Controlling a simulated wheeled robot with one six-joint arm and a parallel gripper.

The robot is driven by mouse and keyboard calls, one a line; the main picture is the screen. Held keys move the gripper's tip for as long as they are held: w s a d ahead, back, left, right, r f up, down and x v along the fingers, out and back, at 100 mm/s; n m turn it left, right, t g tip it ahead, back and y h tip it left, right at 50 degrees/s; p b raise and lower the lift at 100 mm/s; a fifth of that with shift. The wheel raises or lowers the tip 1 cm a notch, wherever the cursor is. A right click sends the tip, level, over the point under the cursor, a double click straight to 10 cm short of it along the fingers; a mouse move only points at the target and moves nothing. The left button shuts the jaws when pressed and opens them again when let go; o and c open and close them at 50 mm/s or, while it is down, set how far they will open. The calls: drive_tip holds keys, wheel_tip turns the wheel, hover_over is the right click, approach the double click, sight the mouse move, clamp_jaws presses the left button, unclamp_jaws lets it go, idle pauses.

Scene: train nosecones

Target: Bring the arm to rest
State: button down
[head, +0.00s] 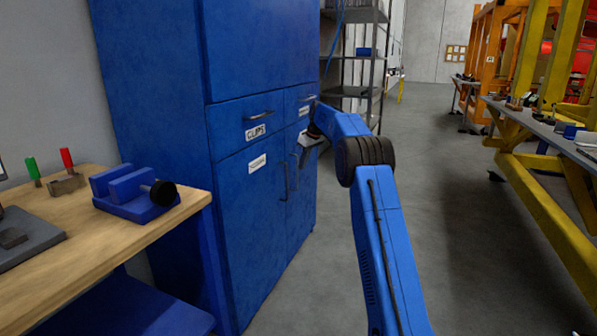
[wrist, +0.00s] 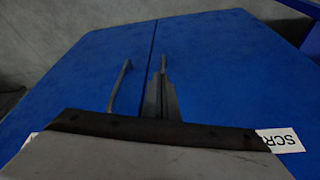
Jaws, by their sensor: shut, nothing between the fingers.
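My blue arm (head: 378,230) reaches forward from the bottom of the head view and bends toward the blue cabinet (head: 235,190). My gripper (head: 303,158) is in front of the cabinet, near its right drawer and right door. In the wrist view my gripper (wrist: 161,98) shows as narrow grey fingers, shut with nothing between them, pointing toward the door seam. One door handle (wrist: 120,86) shows beside the fingers. The other handle is partly covered by them. I cannot tell whether the fingers touch the cabinet.
The cabinet's drawers and doors look closed; the left drawer bears a CLIPS label (head: 255,132). A wooden workbench (head: 110,250) with a blue vise (head: 135,193) stands at left. A grey shelf rack (head: 360,70) stands behind. Yellow frames (head: 555,215) stand at right. The floor (head: 450,240) between is clear.

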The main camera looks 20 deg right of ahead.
drive_tip(key=s+a+r+m, duration=0.1)
drive_tip(key=s+a+r, duration=0.2)
drive_tip(key=s+r, duration=0.5)
drive_tip(key=s+a+r+m, duration=0.1)
drive_tip(key=s+a+r, duration=0.2)
drive_tip(key=s+r, duration=0.5)
drive_tip(key=s+a+m+h, duration=0.1)
drive_tip(key=s+a, duration=0.2)
drive_tip(key=s, duration=0.8)
drive_tip(key=s+a, duration=0.3)
drive_tip(key=s, duration=0.7)
drive_tip(key=s+a+f+m, duration=0.1)
drive_tip(key=s+f, duration=0.5)
drive_tip(key=s, duration=0.6)
drive_tip(key=s+a+f+m, duration=0.1)
drive_tip(key=s+f, duration=0.5)
drive_tip(key=s, duration=0.7)
drive_tip(key=s+a+f+t+h, duration=0.1)
drive_tip(key=s+f, duration=0.5)
drive_tip(key=s, duration=0.6)
drive_tip(key=shift+s+a+m, duration=0.25)
drive_tip(key=shift+a+m, duration=0.15)
drive_tip(key=shift+a, duration=0.1)
